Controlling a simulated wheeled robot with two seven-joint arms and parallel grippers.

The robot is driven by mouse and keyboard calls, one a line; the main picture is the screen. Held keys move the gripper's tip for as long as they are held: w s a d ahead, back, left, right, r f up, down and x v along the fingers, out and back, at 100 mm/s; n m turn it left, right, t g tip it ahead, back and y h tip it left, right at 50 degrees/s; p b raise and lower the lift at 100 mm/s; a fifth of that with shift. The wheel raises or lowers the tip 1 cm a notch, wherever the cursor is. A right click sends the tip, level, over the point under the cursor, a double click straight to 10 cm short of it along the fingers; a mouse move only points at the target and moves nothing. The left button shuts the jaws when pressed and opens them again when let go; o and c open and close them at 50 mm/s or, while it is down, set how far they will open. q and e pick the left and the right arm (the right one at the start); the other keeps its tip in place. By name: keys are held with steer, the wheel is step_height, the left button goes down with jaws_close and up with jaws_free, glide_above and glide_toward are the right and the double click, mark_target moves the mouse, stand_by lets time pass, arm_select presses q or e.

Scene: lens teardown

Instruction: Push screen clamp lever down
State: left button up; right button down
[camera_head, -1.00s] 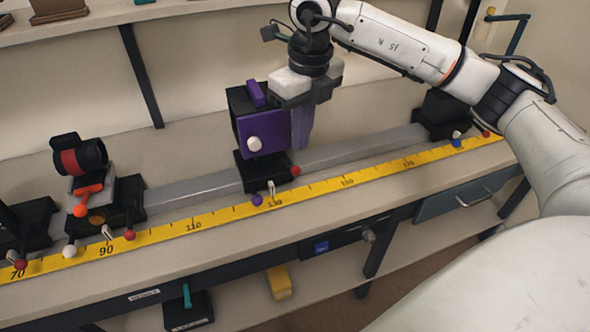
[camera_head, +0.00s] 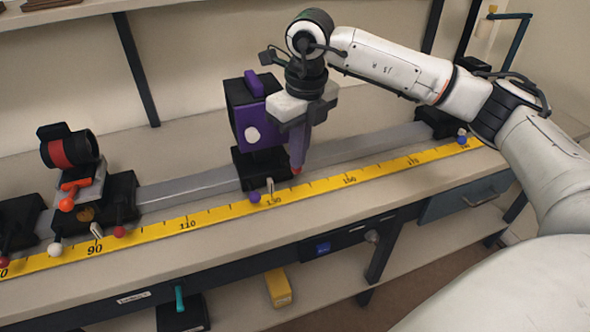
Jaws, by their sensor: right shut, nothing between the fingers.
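The screen (camera_head: 246,128) is a purple panel with a white round spot, standing on a black carrier (camera_head: 258,164) on the rail. My left gripper is not in view.
A grey rail (camera_head: 200,187) runs along the bench with a yellow scale (camera_head: 330,184) before it. Another carrier with a red and black lens holder (camera_head: 68,150) stands at the left. A black carrier (camera_head: 435,122) stands at the far right. The rail between is free.

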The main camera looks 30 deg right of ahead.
steer(key=shift+f+b, duration=1.15)
steer(key=shift+f, duration=0.4)
steer(key=shift+r, duration=0.1)
steer(key=shift+s+r, duration=0.1)
steer(key=s, duration=0.1)
steer(key=s+r, duration=0.1)
steer(key=shift+s+d+p, duration=0.2)
steer(key=shift+s+p, duration=0.1)
steer(key=shift+s, duration=0.1)
